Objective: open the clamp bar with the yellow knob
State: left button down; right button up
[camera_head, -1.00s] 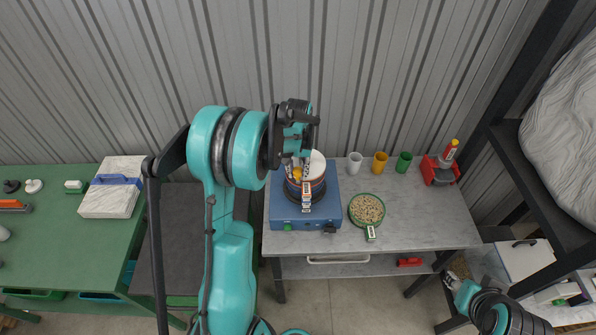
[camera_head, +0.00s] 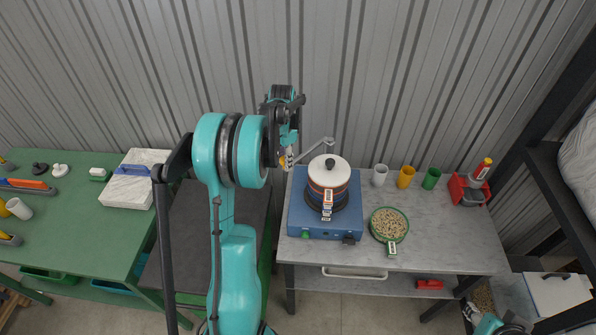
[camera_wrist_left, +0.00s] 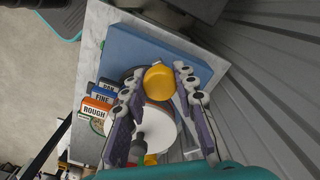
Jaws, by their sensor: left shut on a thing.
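A sieve stack (camera_head: 329,185) with a white lid and black lid knob stands on a blue shaker base (camera_head: 300,215). In the left wrist view its tags read PAN, FINE and ROUGH. The metal clamp bar (camera_head: 315,148) is off the lid, reaching from my left gripper toward the back of the shaker. The yellow knob (camera_wrist_left: 158,82) is between the fingertips of my left gripper (camera_wrist_left: 158,77). That gripper (camera_head: 287,160) is shut on it, left of the stack. My right gripper (camera_head: 469,311) is low at the right; its fingers are too small to read.
A green-rimmed bowl of grain (camera_head: 389,224) stands right of the shaker on the grey table (camera_head: 455,225). White (camera_head: 380,175), yellow (camera_head: 405,177) and green (camera_head: 431,179) cups stand behind it. A red holder (camera_head: 466,190) is at the table's right. A green table (camera_head: 75,215) is at the left.

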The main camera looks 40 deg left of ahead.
pick_arm(q)
jog(key=w+a+m, duration=0.8)
jog(key=w+a, duration=0.1)
jog(key=a, duration=0.3)
jog(key=shift+a+m, duration=0.2)
jog(key=shift+m, duration=0.1)
jog(key=shift+w, duration=0.1)
jog(key=c, duration=1.2)
grip_release()
notch_tip(320, 180, up, 12)
